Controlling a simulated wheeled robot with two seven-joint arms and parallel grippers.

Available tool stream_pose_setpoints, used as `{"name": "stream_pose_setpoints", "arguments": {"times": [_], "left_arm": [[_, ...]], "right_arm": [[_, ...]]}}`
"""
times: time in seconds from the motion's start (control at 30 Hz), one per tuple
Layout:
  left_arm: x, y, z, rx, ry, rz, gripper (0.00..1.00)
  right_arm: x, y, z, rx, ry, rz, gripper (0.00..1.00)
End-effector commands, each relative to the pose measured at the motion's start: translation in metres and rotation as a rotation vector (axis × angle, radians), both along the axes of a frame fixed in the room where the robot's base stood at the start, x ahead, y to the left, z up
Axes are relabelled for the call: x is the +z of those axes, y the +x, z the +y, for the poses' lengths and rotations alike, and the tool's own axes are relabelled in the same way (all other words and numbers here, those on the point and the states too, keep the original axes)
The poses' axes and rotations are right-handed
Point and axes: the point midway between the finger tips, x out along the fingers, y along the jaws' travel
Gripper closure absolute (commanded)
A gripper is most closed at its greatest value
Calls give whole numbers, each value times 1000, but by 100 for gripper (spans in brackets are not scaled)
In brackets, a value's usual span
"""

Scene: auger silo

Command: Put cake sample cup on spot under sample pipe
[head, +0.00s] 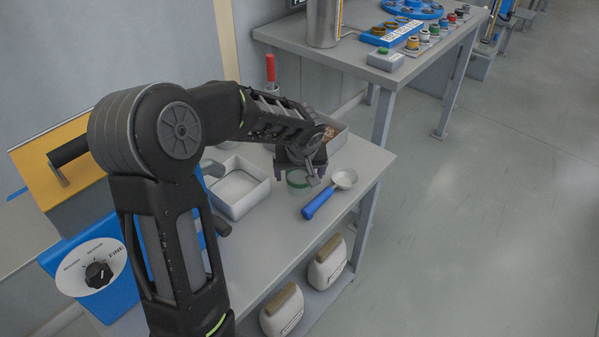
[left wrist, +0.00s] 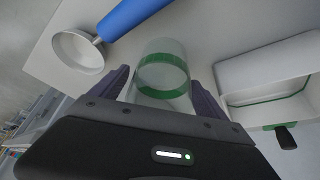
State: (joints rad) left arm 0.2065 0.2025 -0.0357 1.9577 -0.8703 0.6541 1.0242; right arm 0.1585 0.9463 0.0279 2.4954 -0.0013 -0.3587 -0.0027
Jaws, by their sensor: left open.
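A clear cup with a green band (head: 298,180) stands on the grey table (head: 362,160). It also shows in the left wrist view (left wrist: 163,68), with its green band between my fingers. My left gripper (head: 303,172) reaches down over the cup from above. In the left wrist view my left gripper (left wrist: 162,88) is open, with one dark finger on each side of the cup. I cannot tell whether either finger touches it. My arm and gripper hide part of the cup in the head view. I cannot make out a sample pipe or its spot. My right gripper is not in view.
A scoop with a blue handle (head: 318,203) lies right beside the cup. A white tray (head: 240,190) is to its left, and a box with brown contents (head: 331,134) is behind. A blue machine with a dial (head: 98,273) stands at the left. Two jugs (head: 327,263) sit on the lower shelf.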

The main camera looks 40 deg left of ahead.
Motion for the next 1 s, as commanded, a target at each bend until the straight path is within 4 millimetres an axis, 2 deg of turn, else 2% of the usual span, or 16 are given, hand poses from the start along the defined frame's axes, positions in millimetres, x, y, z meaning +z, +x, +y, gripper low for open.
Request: {"name": "stream_pose_setpoints", "arguments": {"times": [0.27,0.43,0.8,1.0], "left_arm": [[2,0,0,0,0,0,15],[13,-3,-3,0,0,-2,15],[81,-26,-22,-1,0,-5,15],[106,-36,-30,-1,0,-1,15]], "right_arm": [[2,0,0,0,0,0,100],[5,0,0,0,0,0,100],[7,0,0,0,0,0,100],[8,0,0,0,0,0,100]]}}
